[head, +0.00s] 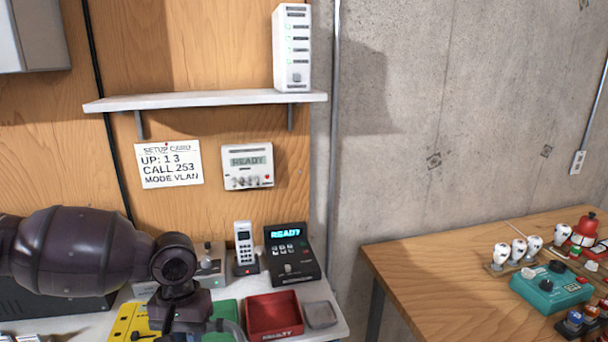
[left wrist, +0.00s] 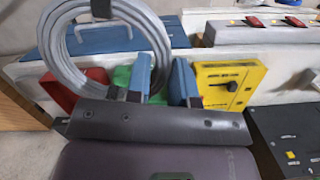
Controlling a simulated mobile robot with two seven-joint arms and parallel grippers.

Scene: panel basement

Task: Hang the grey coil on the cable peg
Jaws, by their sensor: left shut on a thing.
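The grey coil (left wrist: 70,48) is a looped bundle of cable at the upper left of the left wrist view. My left gripper (left wrist: 161,76) is shut on the coil at its lower right side, and the loop stands up beyond the fingers. In the head view my left gripper (head: 192,325) is low over the bench, with a grey arc of the coil (head: 231,327) just right of it; most of the coil is hidden or out of frame there. I cannot make out the cable peg in either view. My right gripper is not in view.
On the bench are a red tray (head: 273,315), a black READY box (head: 291,255), a handset (head: 244,248) and a yellow panel box (left wrist: 230,85). A shelf (head: 205,100) carries a white unit (head: 291,48). A wooden table (head: 425,270) with several items stands right.

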